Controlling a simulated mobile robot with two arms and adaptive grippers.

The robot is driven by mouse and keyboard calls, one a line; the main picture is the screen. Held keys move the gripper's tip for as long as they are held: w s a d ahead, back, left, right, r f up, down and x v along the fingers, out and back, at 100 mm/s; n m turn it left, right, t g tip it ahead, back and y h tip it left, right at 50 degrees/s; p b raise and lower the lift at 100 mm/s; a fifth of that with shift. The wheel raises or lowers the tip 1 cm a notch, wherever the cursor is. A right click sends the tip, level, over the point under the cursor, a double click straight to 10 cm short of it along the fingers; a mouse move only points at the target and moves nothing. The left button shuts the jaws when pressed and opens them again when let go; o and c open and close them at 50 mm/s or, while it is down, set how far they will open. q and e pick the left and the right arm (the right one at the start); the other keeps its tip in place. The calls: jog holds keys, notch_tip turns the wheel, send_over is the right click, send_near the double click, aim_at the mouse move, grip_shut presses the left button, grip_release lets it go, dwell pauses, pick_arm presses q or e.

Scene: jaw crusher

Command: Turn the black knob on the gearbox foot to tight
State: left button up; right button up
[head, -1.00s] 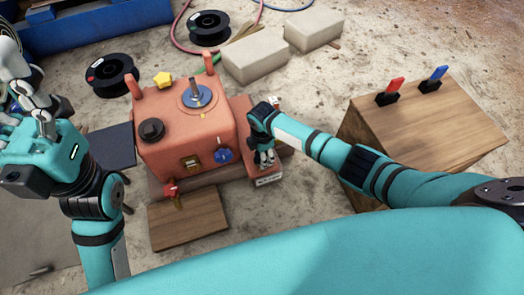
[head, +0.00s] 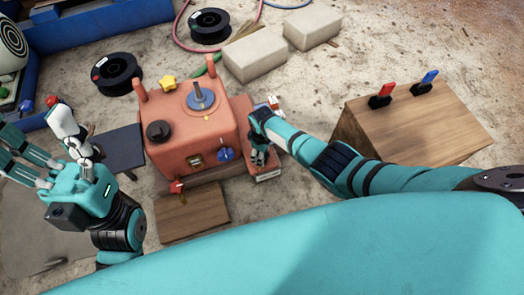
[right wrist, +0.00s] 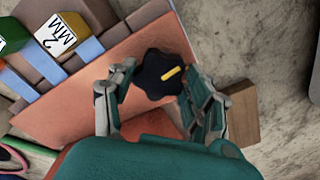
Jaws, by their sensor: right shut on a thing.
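The orange gearbox (head: 190,135) stands left of centre in the head view, with a low orange foot (head: 269,172) along its right side. The black knob (right wrist: 158,74) on the foot shows in the right wrist view as a lobed knob with a yellow mark on top. My right gripper (right wrist: 157,98) has its fingers on both sides of the knob and is shut on it. In the head view my right gripper (head: 259,155) is over the foot and hides the knob. My left gripper (head: 38,160) is left of the gearbox, fingers spread, open and empty.
Another black knob (head: 158,131), a blue dial (head: 203,98) and a yellow star knob (head: 168,83) are on the gearbox top. A wooden box (head: 420,125) with red and blue levers stands at right. Two pale blocks (head: 252,58) and black spools (head: 116,74) lie behind.

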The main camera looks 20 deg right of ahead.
jog(key=m, duration=0.3)
jog(key=shift+s+a+m+p, duration=0.1)
jog(key=shift+m+p, duration=0.2)
jog(key=shift+p, duration=0.1)
jog(key=shift+m, duration=1.9)
jog(key=o, duration=1.2)
notch_tip(320, 180, up, 12)
